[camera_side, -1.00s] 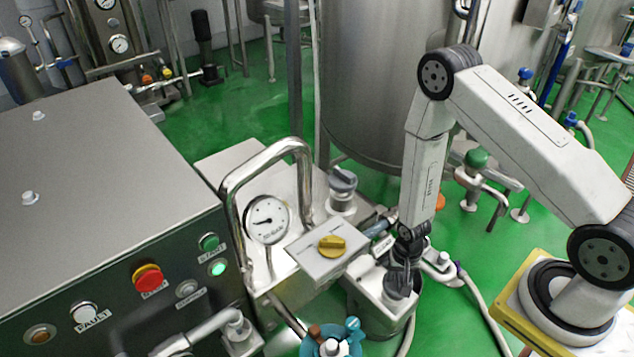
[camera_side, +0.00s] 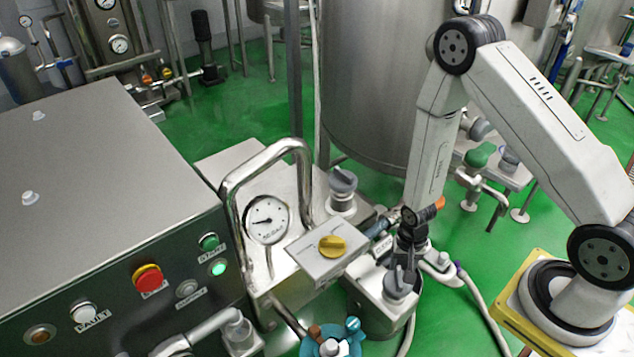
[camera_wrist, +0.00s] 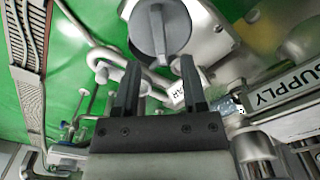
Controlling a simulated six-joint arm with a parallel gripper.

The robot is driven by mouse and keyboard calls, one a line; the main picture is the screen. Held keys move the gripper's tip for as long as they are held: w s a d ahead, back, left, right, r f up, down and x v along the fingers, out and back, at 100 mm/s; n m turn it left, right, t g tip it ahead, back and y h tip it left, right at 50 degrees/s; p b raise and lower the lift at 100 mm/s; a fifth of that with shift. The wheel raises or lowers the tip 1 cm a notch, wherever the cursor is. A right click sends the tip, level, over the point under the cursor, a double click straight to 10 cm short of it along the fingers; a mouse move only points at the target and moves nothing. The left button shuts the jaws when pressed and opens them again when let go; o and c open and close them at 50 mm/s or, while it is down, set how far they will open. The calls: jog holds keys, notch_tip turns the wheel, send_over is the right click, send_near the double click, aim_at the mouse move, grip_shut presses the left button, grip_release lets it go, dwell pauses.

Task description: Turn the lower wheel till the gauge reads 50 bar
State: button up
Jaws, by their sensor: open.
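The lower wheel is a grey round knob (camera_side: 397,285) with a raised bar, on the metal block below my arm in the side view. In the wrist view the knob (camera_wrist: 160,28) is at the top, its bar roughly upright in the picture. My gripper (camera_wrist: 160,63) is open, its two dark fingers apart and pointing toward the knob. In the side view my gripper (camera_side: 408,262) is right above the knob; I cannot tell whether it touches. The round white gauge (camera_side: 267,220) faces the side camera; its dark needle points to the left, its numbers too small to read.
A second grey knob (camera_side: 342,184) stands higher, behind a yellow knob (camera_side: 332,246) on a metal box. A bent steel rail (camera_side: 268,160) frames the gauge. A control panel (camera_side: 150,290) with buttons is at left. A SUPPLY label (camera_wrist: 280,88) shows in the wrist view.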

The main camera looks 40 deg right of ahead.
jog(key=shift+r, duration=1.4)
jog(key=shift+r, duration=0.1)
dwell(1.8)
jog(key=shift+w+r, duration=0.1)
jog(key=shift+r, duration=0.1)
notch_tip(320, 180, up, 12)
jog(key=w+a+n+t, duration=0.1)
jog(key=w+a+n, duration=0.1)
jog(key=n, duration=0.2)
notch_tip(320, 180, up, 9)
jog(key=n+t, duration=0.2)
jog(key=n, duration=0.3)
send_over(399, 275)
jog(key=s+a, duration=0.1)
jog(key=a, duration=0.3)
jog(key=shift+r, duration=0.2)
